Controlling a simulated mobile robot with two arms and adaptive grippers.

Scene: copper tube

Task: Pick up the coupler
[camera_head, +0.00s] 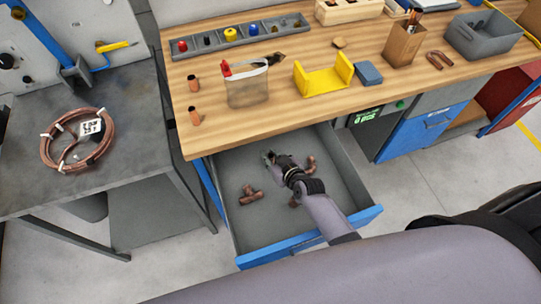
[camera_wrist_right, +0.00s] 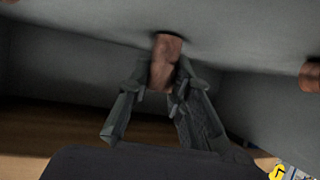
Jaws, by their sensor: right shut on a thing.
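A copper fitting (camera_wrist_right: 163,66) is between the fingers of my right gripper in the right wrist view. I cannot tell from its shape whether it is the coupler. My right gripper (camera_head: 269,158) reaches down into the open drawer (camera_head: 246,240) in the head view and is shut on that fitting. The gripper hides the held piece in the head view. Other copper fittings lie on the drawer floor: a tee-shaped one (camera_head: 251,196) left of the arm and one (camera_head: 311,164) right of it. My left gripper is not in view.
The wooden bench (camera_head: 225,134) overhangs the back of the drawer. On it stand a clear container (camera_head: 247,90), a yellow holder (camera_head: 323,80) and two small copper-coloured pieces at the left. A copper coil (camera_head: 76,139) lies on the grey table (camera_head: 40,188).

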